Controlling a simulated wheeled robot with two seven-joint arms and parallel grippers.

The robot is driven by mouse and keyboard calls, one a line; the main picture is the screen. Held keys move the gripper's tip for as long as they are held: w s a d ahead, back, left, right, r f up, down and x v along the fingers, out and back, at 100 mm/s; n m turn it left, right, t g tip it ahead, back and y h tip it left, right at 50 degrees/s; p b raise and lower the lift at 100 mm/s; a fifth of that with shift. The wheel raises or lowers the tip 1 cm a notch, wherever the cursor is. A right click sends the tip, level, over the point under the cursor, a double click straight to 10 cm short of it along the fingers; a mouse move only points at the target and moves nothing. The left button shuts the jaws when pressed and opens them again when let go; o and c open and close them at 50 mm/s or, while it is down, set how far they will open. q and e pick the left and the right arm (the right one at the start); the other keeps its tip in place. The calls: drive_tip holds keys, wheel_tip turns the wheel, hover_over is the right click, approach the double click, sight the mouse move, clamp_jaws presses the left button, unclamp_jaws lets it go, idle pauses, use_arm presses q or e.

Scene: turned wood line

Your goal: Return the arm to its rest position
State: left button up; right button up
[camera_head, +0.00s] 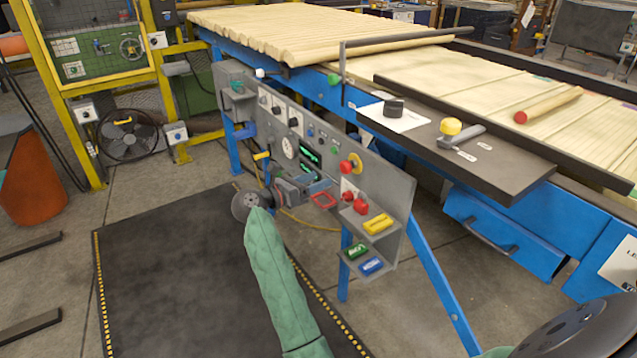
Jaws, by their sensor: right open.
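My right arm, in a green sleeve, reaches up from the bottom middle of the head view. My right gripper (314,192) is open in front of the lower part of the grey control panel (385,200). A red loop-shaped part (323,200) shows right at the fingertips; whether they touch it cannot be told. I see nothing held between the fingers. My left gripper is not in view.
The panel carries buttons, a gauge and small shelves with a yellow block (378,224), a green block (357,251) and a blue block (371,265). Above it, a dark shelf (510,175) juts out from the blue line. A dark floor mat (180,280) lies clear at left.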

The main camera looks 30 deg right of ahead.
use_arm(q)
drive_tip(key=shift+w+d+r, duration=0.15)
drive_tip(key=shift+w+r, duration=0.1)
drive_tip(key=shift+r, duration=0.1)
